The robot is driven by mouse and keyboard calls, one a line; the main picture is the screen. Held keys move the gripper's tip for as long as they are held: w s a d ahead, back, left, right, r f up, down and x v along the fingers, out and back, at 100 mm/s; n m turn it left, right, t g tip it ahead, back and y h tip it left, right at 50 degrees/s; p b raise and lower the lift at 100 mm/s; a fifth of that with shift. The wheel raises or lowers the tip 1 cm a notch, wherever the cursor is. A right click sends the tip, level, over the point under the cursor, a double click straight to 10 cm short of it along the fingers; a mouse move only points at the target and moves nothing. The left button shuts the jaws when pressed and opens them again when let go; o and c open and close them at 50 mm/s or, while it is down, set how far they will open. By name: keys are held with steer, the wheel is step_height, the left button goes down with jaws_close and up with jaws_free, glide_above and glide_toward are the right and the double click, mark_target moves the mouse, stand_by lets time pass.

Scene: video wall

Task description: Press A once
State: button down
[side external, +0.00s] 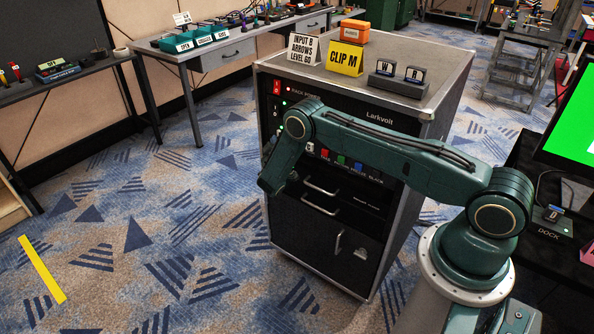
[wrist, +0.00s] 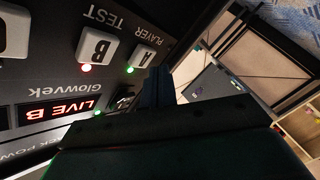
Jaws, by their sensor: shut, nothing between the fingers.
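The white button A (wrist: 143,56) is on a dark panel in the wrist view, with a green light at its corner. The white button B (wrist: 97,48), with a red light beside it, is just left of it. My gripper (wrist: 158,86) is shut and empty, with its dark fingertips just below and right of button A in the picture. I cannot tell whether they touch the panel. In the side external view my arm covers part of the rack (side external: 440,120), and neither button A nor my fingertips can be made out there.
The panel carries a red display (wrist: 60,111) reading "LIVE B" and the label "PLAYER TEST".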

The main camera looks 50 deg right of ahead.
steer(key=shift+a, duration=0.1)
steer(key=shift+a, duration=2.4)
steer(key=shift+r, duration=0.1)
